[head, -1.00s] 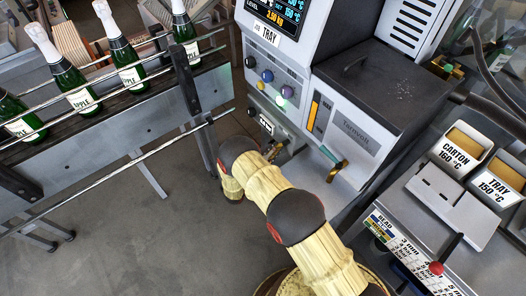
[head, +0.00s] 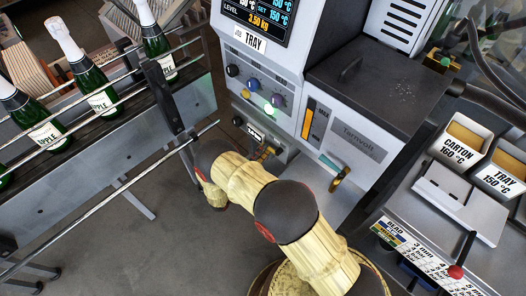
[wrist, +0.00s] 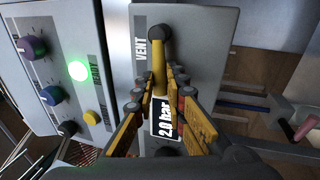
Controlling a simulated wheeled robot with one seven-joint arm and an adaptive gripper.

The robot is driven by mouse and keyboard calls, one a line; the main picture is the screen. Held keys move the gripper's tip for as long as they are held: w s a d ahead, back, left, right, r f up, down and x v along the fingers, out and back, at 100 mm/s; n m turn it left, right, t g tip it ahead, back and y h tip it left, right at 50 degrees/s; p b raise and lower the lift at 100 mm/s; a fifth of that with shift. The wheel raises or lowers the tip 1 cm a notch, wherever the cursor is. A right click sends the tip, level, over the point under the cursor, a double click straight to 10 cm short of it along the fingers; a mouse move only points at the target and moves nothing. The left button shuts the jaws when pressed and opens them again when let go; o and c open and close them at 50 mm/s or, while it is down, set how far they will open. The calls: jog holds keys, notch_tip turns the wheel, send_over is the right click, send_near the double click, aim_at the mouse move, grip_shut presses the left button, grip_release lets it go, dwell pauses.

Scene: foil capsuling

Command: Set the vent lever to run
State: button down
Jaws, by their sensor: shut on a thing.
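The vent lever (wrist: 159,60) is a brass-coloured bar with a round dark pivot end, on a grey panel beside the word VENT (wrist: 140,49). In the wrist view it points down the picture, between the fingers of my gripper (wrist: 158,88). The yellow and black fingers are shut on its lower part. A black and white 2.0 bar label (wrist: 167,119) shows behind the fingers. In the head view my gripper (head: 266,153) is at the small lower panel of the grey machine, and my arm partly hides it. No run mark is readable.
Knobs and a lit green lamp (wrist: 77,70) sit beside the lever panel. A conveyor with guide rails (head: 110,135) carries foil-topped green bottles (head: 98,92) at the left. A tank (head: 352,150) and a bench with CARTON (head: 461,148) and TRAY bins stand at the right.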

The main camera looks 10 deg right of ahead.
jog(key=shift+r+m, duration=0.2)
jog(key=shift+m, duration=0.4)
jog(key=c, duration=1.8)
grip_release()
jog(key=shift+r, duration=0.1)
jog(key=shift+a, duration=0.1)
jog(key=v, duration=1.2)
jog(key=shift+w, duration=0.15)
